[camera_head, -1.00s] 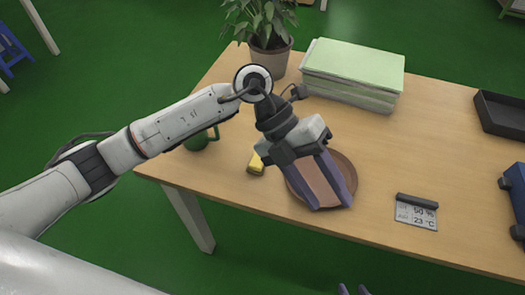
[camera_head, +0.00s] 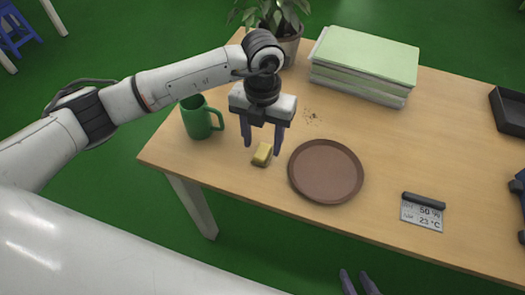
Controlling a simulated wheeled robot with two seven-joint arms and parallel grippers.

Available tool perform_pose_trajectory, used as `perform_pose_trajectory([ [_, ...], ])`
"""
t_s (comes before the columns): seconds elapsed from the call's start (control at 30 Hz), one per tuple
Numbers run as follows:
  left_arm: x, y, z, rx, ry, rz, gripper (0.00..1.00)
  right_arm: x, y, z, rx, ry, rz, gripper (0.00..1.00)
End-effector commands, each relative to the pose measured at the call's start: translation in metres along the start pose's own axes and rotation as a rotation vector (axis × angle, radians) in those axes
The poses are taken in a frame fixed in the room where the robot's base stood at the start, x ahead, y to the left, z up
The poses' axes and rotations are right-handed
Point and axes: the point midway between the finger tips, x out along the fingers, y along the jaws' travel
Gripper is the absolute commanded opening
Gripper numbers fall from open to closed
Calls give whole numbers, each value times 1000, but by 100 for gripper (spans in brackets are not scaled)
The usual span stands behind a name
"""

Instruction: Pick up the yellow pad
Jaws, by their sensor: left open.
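The brown plate (camera_head: 325,171) is close right of the pad, and a green mug (camera_head: 201,118) stands to its left. Behind are a potted plant (camera_head: 285,30) and a stack of papers (camera_head: 365,62). A small display (camera_head: 422,212) lies at front right. Dark crumbs (camera_head: 312,115) lie behind the plate.

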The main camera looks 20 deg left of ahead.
Motion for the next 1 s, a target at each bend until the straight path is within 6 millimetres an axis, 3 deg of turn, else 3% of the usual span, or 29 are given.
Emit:
perform_pose_trajectory([
  [0.17,20,0,0,0,0,-1,48,-1,2,-1,2,0,3,31],
  [0.4,23,0,0,1,-1,-2,48,-1,3,-1,3,2,5,31],
  [0.43,23,0,0,1,-1,-2,47,-1,3,-1,3,2,5,31],
  [0.7,23,0,0,1,-1,-2,4,-1,3,-2,2,3,5,31],
  [1.0,22,-1,0,1,-1,-3,4,-2,2,-2,2,5,4,31],
])
